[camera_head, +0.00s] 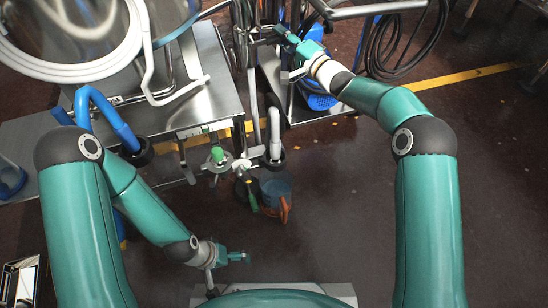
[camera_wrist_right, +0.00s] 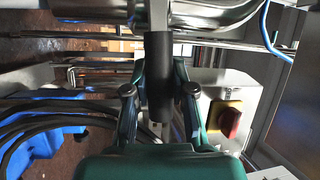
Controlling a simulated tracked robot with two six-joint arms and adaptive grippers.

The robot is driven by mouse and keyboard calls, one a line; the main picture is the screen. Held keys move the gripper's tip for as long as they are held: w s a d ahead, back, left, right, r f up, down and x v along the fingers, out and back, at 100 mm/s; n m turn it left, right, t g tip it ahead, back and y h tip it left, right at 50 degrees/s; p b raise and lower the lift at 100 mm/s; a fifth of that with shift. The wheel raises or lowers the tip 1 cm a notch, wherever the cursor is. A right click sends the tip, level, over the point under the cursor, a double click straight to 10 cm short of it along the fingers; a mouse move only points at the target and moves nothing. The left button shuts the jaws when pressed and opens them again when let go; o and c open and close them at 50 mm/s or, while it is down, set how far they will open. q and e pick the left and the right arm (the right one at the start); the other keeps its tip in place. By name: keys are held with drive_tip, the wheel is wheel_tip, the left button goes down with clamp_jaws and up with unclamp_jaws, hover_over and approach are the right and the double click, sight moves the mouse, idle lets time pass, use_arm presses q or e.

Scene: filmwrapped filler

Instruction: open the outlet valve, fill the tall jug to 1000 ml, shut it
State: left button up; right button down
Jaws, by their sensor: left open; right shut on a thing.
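My right gripper (camera_head: 280,32) is at the steel pipework at the top of the head view. In the right wrist view its fingers (camera_wrist_right: 160,95) are closed around an upright black handle (camera_wrist_right: 158,70) below a steel pipe. My left gripper (camera_head: 240,257) is open and empty, low in the head view. A bluish jug-like vessel (camera_head: 277,188) with an orange part stands on the floor side, up and right of it. Fittings with a green knob (camera_head: 217,154) and a green lever (camera_head: 251,198) are beside the vessel. I cannot tell the vessel's fill level or which fitting is the outlet valve.
A steel table (camera_head: 215,90) with a white-rimmed vessel (camera_head: 75,65) stands at upper left. A dark hose coil (camera_head: 392,45) hangs at upper right near a blue basket (camera_head: 318,98). A red knob on a yellow plate (camera_wrist_right: 229,122) is right of the right gripper. Floor at right is clear.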

drive_tip(key=shift+s+f+m, duration=0.1)
drive_tip(key=shift+f+m, duration=0.4)
drive_tip(key=shift+f, duration=0.35)
drive_tip(key=c, duration=0.9)
unclamp_jaws()
drive_tip(key=shift+d+r, duration=0.1)
drive_tip(key=shift+c, duration=0.2)
drive_tip(key=shift+r, duration=0.15)
